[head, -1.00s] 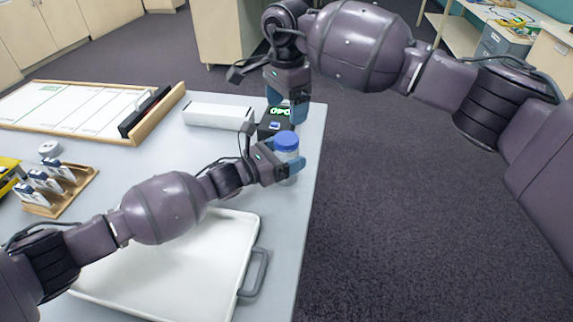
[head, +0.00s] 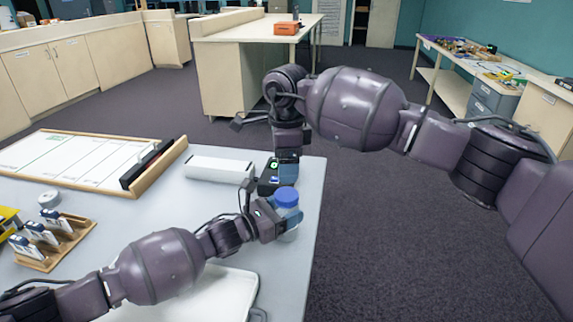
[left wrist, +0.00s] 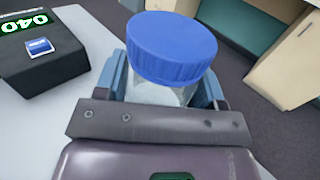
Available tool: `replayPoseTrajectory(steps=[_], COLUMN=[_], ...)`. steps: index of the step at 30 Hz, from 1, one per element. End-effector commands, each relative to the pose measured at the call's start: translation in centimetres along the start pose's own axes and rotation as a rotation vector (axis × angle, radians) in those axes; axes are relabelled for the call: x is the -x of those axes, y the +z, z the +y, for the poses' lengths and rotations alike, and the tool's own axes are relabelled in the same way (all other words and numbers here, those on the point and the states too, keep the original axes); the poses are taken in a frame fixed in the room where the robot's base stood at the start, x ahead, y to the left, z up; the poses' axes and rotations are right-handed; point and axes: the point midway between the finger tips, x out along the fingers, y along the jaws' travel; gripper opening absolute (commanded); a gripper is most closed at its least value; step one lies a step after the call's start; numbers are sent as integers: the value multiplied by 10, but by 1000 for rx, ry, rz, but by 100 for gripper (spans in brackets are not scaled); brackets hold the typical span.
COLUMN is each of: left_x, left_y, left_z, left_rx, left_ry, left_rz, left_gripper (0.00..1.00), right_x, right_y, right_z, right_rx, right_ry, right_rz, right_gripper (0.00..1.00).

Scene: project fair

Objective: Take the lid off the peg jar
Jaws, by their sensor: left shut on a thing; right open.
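The peg jar (head: 290,216) is a clear jar with a blue screw-type lid (head: 286,196) on top. It stands upright near the right edge of the table. My left gripper (head: 283,222) is shut around the jar's body, below the lid. In the left wrist view the blue lid (left wrist: 172,46) sits on the jar (left wrist: 155,93) between the two fingers. My right gripper (head: 287,170) is open and points down just behind the jar, above or beside a small black device. Its fingers are partly hidden, and it is apart from the lid.
The black device (left wrist: 45,55) with a green display stands behind the jar. A white box (head: 219,168) lies to its left. A white tray (head: 215,292) is at the front, a framed whiteboard (head: 75,158) at the left, and a wooden holder (head: 50,243) with tags at far left.

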Motion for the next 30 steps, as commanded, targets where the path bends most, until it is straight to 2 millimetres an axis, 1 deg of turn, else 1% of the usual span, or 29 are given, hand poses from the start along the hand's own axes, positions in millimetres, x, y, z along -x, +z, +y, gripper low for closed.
replayPoseTrajectory(steps=[3,30], left_x=[0,0], left_y=[0,0], left_z=[0,0], left_rx=[0,0], left_ry=[0,0], left_rz=[0,0], left_gripper=[0,0], right_x=[0,0], right_y=[0,0], right_z=[0,0], right_rx=[-162,-1429], right_ry=[0,0], right_rz=[0,0], right_gripper=[80,80])
